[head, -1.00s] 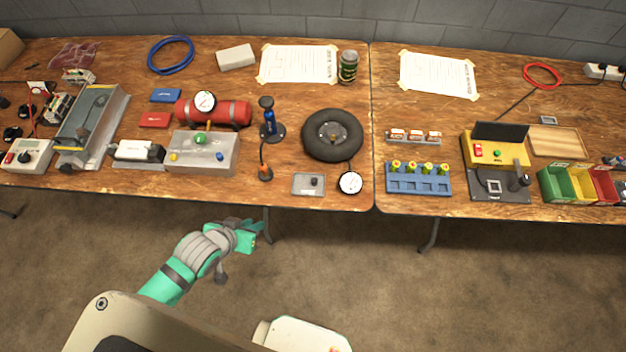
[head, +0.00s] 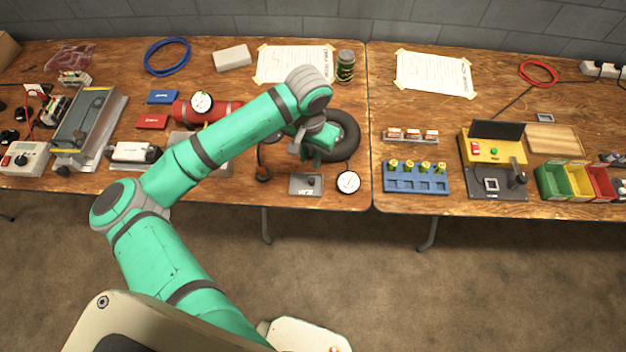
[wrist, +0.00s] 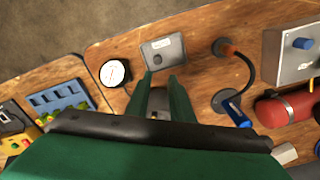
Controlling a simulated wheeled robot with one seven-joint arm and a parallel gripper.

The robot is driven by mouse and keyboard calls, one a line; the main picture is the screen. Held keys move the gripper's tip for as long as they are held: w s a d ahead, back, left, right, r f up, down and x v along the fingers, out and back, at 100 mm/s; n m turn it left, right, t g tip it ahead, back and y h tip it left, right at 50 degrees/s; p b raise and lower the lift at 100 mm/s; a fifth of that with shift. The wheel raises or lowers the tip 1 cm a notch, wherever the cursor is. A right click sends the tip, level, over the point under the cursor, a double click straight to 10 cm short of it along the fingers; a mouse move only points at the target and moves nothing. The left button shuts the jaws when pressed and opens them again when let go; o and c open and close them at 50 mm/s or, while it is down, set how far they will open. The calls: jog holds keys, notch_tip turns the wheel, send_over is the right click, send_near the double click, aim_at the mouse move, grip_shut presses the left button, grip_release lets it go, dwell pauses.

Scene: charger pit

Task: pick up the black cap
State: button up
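The black cap (head: 311,181) is a small dark piece on a shallow grey tray (head: 297,188) near the table's front edge. In the wrist view the cap (wrist: 157,60) looks like a dark spot on the tray (wrist: 172,44), just beyond my fingertips. My gripper (head: 306,158) hangs over the table just behind the tray, in front of the black tyre. In the wrist view its two green fingers (wrist: 162,80) are apart. The cap is not between them. My arm hides part of the tyre and the blue pump in the head view.
A black tyre (head: 347,135) lies behind the tray. A round white gauge (head: 348,182) is close to the tray's right. The blue pump (wrist: 232,110) and its hose (wrist: 247,70) are on the other side. A blue rack (head: 415,183) stands on the right table.

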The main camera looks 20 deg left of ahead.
send_over(312, 180)
jog(key=f, duration=0.5)
jog(key=shift+w+f, duration=0.15)
jog(key=shift+w, duration=0.2)
jog(key=shift+s+f, duration=0.2)
jog(key=shift+f, duration=1.1)
jog(key=shift+s+f, duration=0.15)
jog(key=shift+f, duration=1.15)
grip_shut()
